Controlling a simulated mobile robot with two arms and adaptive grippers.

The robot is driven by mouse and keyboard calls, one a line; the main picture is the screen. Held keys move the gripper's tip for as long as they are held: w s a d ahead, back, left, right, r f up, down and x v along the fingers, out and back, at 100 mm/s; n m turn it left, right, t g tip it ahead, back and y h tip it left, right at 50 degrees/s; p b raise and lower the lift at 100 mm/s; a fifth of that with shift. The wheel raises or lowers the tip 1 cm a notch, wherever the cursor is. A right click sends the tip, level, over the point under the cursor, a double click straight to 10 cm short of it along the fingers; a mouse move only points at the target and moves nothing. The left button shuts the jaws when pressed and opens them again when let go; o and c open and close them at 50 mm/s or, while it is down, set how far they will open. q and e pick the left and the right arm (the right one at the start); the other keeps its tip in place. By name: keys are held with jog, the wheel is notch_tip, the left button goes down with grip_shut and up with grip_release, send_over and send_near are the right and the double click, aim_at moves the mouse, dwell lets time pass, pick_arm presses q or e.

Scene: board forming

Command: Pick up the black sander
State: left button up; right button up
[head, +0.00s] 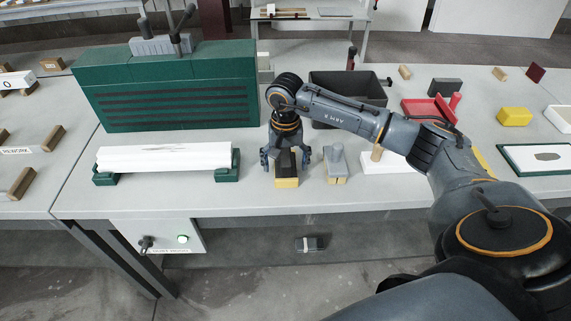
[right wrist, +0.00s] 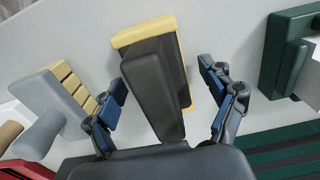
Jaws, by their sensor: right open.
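The black sander (head: 287,181) stands on the grey table, with a dark body on a yellow base. In the right wrist view the black sander (right wrist: 157,90) lies between the two spread fingers, with a gap to each finger visible. My right gripper (head: 285,158) is open and pointing down, straddling the sander from above. Its blue-padded fingers also show in the right wrist view (right wrist: 160,82). The gripper hides part of the sander's top in the head view. My left gripper is not in view.
A grey block tool (head: 335,160) with a yellow base stands close right of the sander. A white board (head: 165,156) rests on green supports at left, before a green machine (head: 165,95). A black bin (head: 345,80) stands behind my arm. The table's front edge is near.

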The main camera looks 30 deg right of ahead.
aim_at(285, 166)
jog(key=shift+c, duration=0.2)
jog(key=c, duration=1.4)
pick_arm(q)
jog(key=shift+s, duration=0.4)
pick_arm(e)
jog(key=shift+o, duration=0.2)
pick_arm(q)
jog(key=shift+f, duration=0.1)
pick_arm(e)
jog(key=shift+r, duration=0.1)
